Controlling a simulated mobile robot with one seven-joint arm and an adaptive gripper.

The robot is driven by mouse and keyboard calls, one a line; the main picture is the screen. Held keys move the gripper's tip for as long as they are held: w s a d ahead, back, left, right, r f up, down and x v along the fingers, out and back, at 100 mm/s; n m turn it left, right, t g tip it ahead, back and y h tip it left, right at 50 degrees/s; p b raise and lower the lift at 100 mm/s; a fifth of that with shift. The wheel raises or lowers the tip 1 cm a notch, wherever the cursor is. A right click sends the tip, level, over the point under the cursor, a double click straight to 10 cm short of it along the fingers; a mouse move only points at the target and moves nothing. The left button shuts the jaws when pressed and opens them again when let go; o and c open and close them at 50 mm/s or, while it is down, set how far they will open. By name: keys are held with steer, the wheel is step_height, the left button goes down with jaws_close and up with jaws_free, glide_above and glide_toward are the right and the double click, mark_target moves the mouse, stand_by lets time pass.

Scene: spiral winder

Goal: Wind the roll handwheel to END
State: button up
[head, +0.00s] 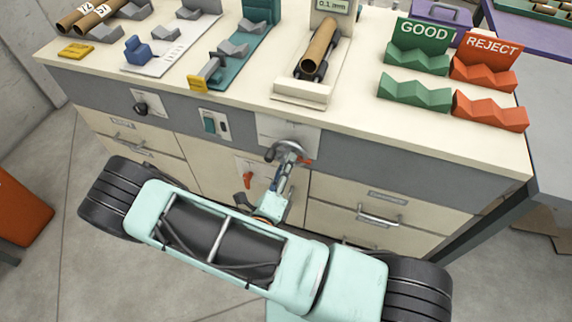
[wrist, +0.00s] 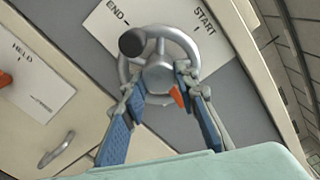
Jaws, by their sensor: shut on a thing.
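The roll handwheel (wrist: 190,44) is a grey metal wheel with a round hub, a dark knob at its upper left and a small orange pointer at its lower right. It also shows on the bench front in the head view (head: 292,145). The white plate (wrist: 165,20) behind it reads END at left and START at right. The dark knob sits near the END mark; the orange pointer is on the side away from the plate. My gripper (wrist: 160,84) is shut on the handwheel, one blue-padded finger on each side of the hub. In the head view my gripper (head: 284,168) partly hides the wheel.
A red-orange lever (head: 248,180) beside a HELD plate (wrist: 30,75) is left of the wheel. A green switch (head: 209,124) and a black knob (head: 141,108) are further left. A drawer handle (head: 380,215) is at right. The bench top holds a roll (head: 318,48) and GOOD and REJECT racks.

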steer(key=shift+w+a+m+b, duration=0.15)
steer(key=shift+m+b, duration=1.55)
steer(key=shift+m, duration=3.95)
steer(key=shift+s+a+m+b, duration=0.1)
steer(key=shift+m+b, duration=1.6)
steer(key=shift+m, duration=3.9)
steer(key=shift+w+a+m+b, duration=0.15)
steer(key=shift+m+b, duration=1.55)
steer(key=shift+m, duration=3.95)
steer(key=shift+s+r, duration=0.1)
steer(key=shift+r, duration=0.05)
steer(key=o, duration=1.2)
steer(key=shift+c, duration=0.2)
